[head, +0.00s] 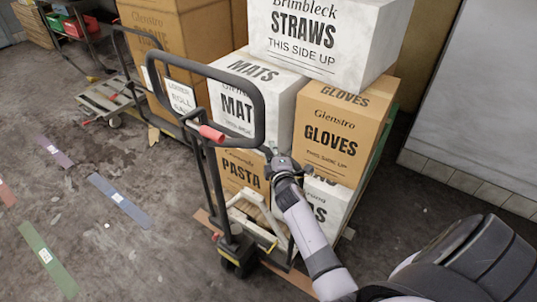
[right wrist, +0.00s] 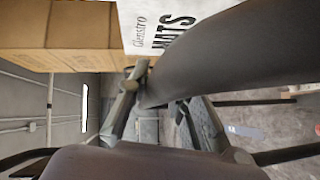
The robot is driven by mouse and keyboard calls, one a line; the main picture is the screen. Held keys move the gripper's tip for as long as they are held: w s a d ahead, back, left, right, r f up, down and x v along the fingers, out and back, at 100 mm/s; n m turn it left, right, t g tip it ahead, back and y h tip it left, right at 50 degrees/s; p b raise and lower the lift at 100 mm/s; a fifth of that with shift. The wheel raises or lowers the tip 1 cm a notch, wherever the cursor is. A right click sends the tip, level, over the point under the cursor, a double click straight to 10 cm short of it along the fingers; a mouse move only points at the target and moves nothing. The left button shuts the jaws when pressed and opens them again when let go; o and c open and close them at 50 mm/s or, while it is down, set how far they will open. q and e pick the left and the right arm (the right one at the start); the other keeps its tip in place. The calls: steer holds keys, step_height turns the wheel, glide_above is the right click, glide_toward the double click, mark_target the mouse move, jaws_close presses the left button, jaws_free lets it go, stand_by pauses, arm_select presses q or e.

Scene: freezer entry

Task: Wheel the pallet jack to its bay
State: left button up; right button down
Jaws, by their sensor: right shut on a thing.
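The pallet jack (head: 235,240) stands upright at the centre of the head view, with a black loop handle (head: 205,70), a red lever and a dark wheeled foot. Boxes marked straws (head: 315,70), mats, gloves and pasta are stacked right behind it. My right gripper (head: 273,157) is shut on the lower right part of the loop handle. In the right wrist view its fingers (right wrist: 160,108) sit either side of a thick dark bar (right wrist: 220,55). My left gripper is not in view. The forks are mostly hidden by the boxes.
A flat cart (head: 110,98) with its own handle stands at the left, near a sign (head: 181,96) and tall brown boxes. Purple, blue (head: 119,200), green (head: 46,260) and red tape strips mark the open floor at left. A pale wall (head: 480,100) stands at right.

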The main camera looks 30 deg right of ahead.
steer(key=shift+w+d+r, duration=0.1)
steer(key=shift+w+d, duration=0.15)
steer(key=shift+d, duration=0.35)
steer(key=shift+w+d+r, duration=0.1)
steer(key=shift+w+d, duration=0.15)
steer(key=shift+d, duration=0.35)
steer(key=c, duration=1.9)
jaws_free()
steer(key=shift+d+f, duration=0.1)
steer(key=shift+f, duration=0.05)
steer(key=o, duration=0.4)
steer(key=shift+s+a+r, duration=0.2)
steer(key=shift+s+a, duration=0.1)
steer(key=shift+s, duration=0.05)
steer(key=shift+o, duration=0.4)
steer(key=shift+w+f, duration=0.15)
steer(key=shift+f, duration=0.1)
steer(key=v, duration=1.2)
